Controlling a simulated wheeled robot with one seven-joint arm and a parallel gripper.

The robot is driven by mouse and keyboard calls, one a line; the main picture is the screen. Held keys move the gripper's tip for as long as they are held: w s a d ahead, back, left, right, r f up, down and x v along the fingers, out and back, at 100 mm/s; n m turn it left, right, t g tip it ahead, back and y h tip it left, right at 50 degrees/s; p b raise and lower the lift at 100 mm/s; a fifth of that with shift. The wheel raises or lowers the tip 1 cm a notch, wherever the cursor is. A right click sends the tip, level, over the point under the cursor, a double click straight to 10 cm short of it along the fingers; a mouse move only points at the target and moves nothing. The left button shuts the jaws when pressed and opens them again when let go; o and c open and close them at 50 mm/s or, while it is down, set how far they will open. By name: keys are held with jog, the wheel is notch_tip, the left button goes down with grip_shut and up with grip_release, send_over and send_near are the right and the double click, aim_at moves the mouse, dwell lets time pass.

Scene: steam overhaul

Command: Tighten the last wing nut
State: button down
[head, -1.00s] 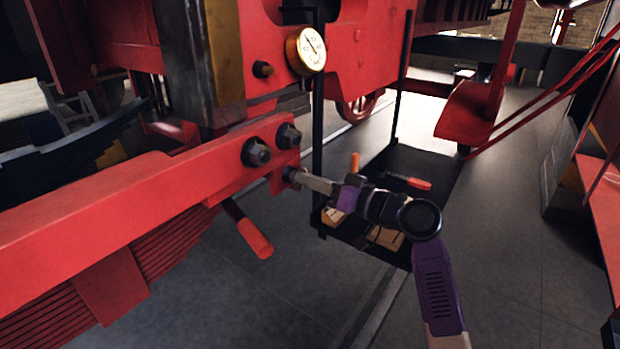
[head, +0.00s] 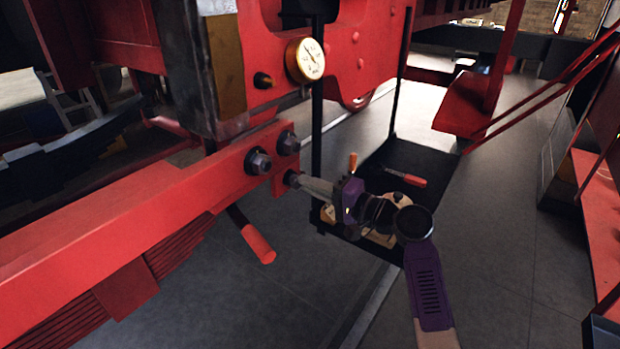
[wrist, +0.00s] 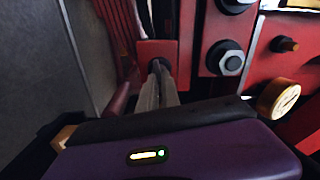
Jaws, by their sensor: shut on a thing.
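My gripper (head: 310,186) reaches left to a small red plate (head: 282,181) under the end of the red beam. Its pale fingers are shut on a small dark fastener at that plate, apparently the wing nut (head: 291,179). The fingers hide most of it, so its wings and seating cannot be made out. In the wrist view the long fingers (wrist: 159,82) meet at the dark fastener in front of the red plate (wrist: 150,48). Two large hex nuts, a left one (head: 258,161) and a right one (head: 288,143), sit on the beam above.
A brass gauge (head: 305,59) and a dark knob (head: 263,80) are above. A red-handled bar (head: 258,243) sticks out below the beam (head: 130,205). A black trolley tray (head: 425,160) holds tools behind my gripper. Open floor (head: 510,250) lies to the right.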

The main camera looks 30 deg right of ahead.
jog(key=shift+d+f+m+p, duration=0.1)
jog(key=shift+m+p, duration=0.45)
jog(key=shift+m, duration=0.55)
jog(key=c, duration=1.6)
grip_release()
jog(key=shift+o, duration=0.2)
jog(key=b+v, duration=0.1)
jog(key=v, duration=0.7)
jog(key=shift+b, duration=0.3)
